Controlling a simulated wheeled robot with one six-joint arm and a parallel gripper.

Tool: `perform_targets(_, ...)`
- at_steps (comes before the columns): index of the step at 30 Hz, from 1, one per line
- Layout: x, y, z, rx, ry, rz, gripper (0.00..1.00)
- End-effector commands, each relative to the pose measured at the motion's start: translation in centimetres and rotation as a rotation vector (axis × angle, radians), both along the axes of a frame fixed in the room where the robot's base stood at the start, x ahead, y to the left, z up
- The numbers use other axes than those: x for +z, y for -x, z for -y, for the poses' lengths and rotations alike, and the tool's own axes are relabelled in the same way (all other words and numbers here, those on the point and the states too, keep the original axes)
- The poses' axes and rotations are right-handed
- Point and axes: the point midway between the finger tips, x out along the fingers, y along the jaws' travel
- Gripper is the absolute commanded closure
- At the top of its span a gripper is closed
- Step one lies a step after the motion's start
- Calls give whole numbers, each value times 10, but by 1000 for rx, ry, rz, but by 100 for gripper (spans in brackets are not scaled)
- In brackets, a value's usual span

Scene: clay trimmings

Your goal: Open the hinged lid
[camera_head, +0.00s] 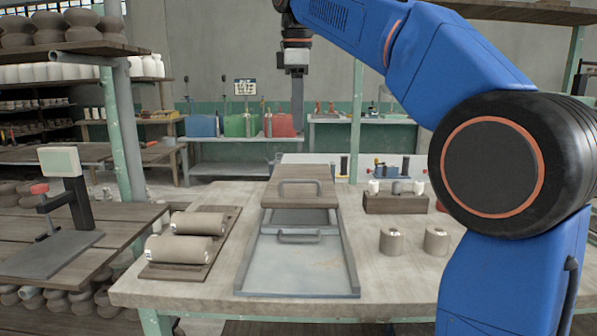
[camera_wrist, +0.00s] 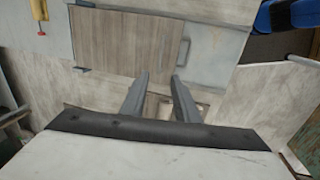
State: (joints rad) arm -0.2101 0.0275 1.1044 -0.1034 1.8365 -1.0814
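The hinged lid is a brown wooden panel (camera_head: 298,200) with a grey bar handle (camera_head: 300,182). It lies over the back part of a grey metal tray (camera_head: 296,268) on the table and looks shut. A second grey handle (camera_head: 298,237) is in the tray in front of the lid. My gripper (camera_head: 297,134) hangs well above the lid, fingers down. In the wrist view its fingers (camera_wrist: 160,78) are apart and empty.
Clay rolls (camera_head: 185,249) lie on a board left of the tray. Two small clay cylinders (camera_head: 392,241) and a wooden block with small items (camera_head: 395,203) stand to its right. A stand with a pale head (camera_head: 60,161) is on the left table. The air above the tray is clear.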

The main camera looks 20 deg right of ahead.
Motion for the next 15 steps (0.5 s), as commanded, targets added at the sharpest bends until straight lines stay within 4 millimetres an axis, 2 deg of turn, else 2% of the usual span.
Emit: perform_targets(15, -90, -16, 6, -2, 0, -1, 72)
